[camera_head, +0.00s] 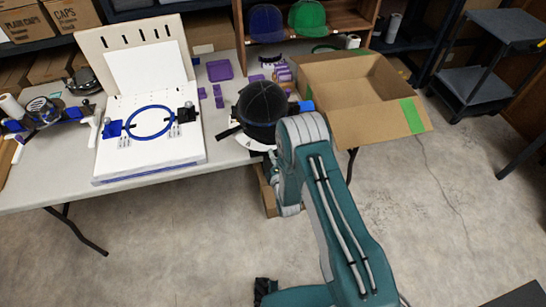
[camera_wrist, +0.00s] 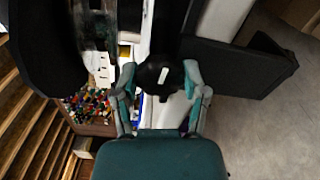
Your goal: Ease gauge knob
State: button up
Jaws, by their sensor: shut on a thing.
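In the wrist view, a round black knob (camera_wrist: 160,76) with a short white mark on its face sits between the two fingers of my gripper (camera_wrist: 160,70). The fingers are shut on the knob, one on each side. What the knob is mounted on is dark and hard to make out. In the head view, my arm reaches toward the table's front edge. My fingers and the knob cannot be made out there.
A black cap (camera_head: 262,102) is beside my arm on the table (camera_head: 40,185). A white board with a blue hoop (camera_head: 150,122) stands left of it. An open cardboard box (camera_head: 350,85) is to the right. Floor (camera_head: 430,220) at right is mostly clear.

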jog(key=o, duration=1.2)
jog(key=shift+a+f, duration=0.1)
jog(key=shift+a, duration=0.15)
jog(key=shift+c, duration=0.2)
jog(key=shift+s+d, duration=0.1)
jog(key=shift+d, duration=0.05)
jog(key=v, duration=1.1)
jog(key=shift+s, duration=0.35)
